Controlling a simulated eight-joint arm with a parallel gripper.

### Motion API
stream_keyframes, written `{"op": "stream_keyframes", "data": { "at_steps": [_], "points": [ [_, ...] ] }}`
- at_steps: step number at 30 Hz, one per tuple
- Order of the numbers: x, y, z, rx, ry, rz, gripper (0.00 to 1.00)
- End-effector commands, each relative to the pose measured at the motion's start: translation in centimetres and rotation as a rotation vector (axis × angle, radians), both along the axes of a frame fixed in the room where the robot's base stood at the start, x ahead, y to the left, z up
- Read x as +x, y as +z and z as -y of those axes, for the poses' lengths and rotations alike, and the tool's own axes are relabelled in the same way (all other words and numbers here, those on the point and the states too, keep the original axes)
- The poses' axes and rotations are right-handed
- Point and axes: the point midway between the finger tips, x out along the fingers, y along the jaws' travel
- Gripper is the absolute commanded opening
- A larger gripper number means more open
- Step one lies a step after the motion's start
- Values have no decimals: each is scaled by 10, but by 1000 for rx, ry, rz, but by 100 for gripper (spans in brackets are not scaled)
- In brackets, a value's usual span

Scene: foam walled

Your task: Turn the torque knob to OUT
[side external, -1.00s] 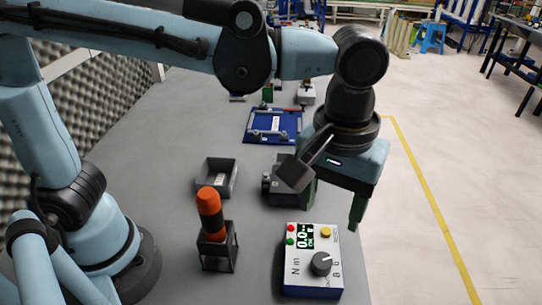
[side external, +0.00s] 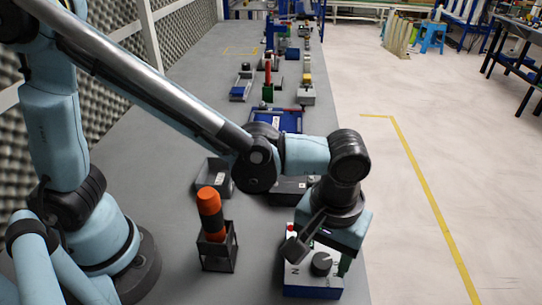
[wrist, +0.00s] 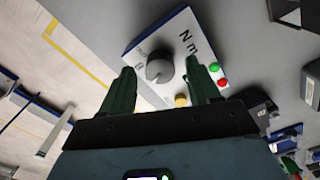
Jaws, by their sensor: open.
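The torque box (side external: 313,289) is a white-topped box with a blue base near the table's right edge, with a dark round knob (side external: 321,263) on top. In the wrist view the box (wrist: 205,45) shows the grey knob (wrist: 159,67) with a pale pointer line, plus red, green and yellow buttons. My gripper (wrist: 159,80) is open, its two green fingers on either side of the knob in that view. I cannot tell how far above the knob they are. In the side view my gripper (side external: 318,262) hides the display and most buttons. The OUT mark is not readable.
An orange-handled tool (side external: 210,212) stands upright in a dark holder (side external: 218,250) left of the box. A grey tray (side external: 212,178) and a blue fixture (side external: 275,121) lie farther back. The table's right edge is close beside the box, with open floor beyond.

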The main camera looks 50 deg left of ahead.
Motion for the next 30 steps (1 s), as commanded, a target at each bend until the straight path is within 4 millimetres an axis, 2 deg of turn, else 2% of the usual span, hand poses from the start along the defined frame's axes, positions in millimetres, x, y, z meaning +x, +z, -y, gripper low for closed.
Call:
{"op": "stream_keyframes", "data": {
  "at_steps": [6,14,25,30],
  "points": [
    [0,-10,0,0,0,0,62],
    [0,-11,0,0,0,0,62],
    [0,-11,0,0,0,0,6],
    [0,-11,0,0,-7,0,5]
  ]
}}
